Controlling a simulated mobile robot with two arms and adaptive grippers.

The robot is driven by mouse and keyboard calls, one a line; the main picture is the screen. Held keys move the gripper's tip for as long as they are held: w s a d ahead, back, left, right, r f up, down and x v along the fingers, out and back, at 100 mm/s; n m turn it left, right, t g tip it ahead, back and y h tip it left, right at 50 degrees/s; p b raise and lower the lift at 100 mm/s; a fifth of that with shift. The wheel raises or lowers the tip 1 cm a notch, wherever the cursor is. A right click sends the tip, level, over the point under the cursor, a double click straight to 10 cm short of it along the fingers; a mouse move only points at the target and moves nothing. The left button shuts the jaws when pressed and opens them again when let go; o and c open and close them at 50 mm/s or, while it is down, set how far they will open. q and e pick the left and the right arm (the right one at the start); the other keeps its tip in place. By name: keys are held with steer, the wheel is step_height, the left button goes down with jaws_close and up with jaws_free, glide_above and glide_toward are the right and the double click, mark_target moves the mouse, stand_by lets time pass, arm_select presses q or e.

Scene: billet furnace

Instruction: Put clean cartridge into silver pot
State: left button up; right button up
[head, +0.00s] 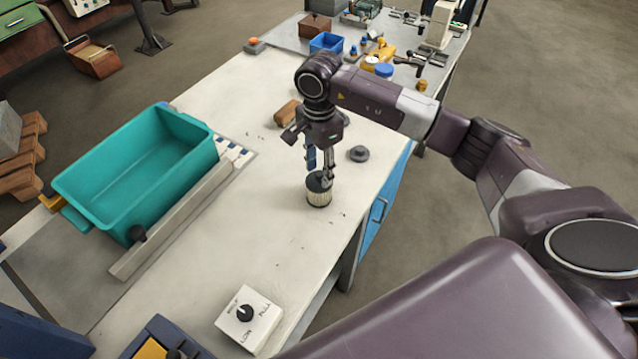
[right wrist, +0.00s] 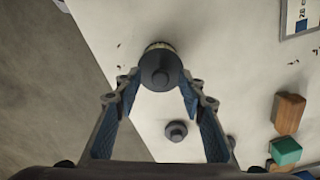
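A pleated cartridge (head: 319,194), pale with a dark cap, stands upright on the white bench top. My right gripper (head: 320,172) points down directly over it. In the right wrist view, the dark cap of the cartridge (right wrist: 160,68) lies between the tips of my right gripper (right wrist: 160,82). The fingers are spread, one on each side of the cap and very near it; I cannot tell whether they touch it. My left gripper is not in view. I cannot make out a silver pot in either view.
A teal bin (head: 137,168) stands at the left of the bench. A dark round part (head: 359,153) and a brown block (head: 287,112) lie near the cartridge. A white dial box (head: 248,318) is at the near end. A blue tray (head: 326,42) sits on the cluttered far table.

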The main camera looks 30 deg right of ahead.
steer(key=shift+f, duration=0.4)
steer(key=shift+c, duration=0.4)
jaws_close()
steer(key=shift+r, duration=0.1)
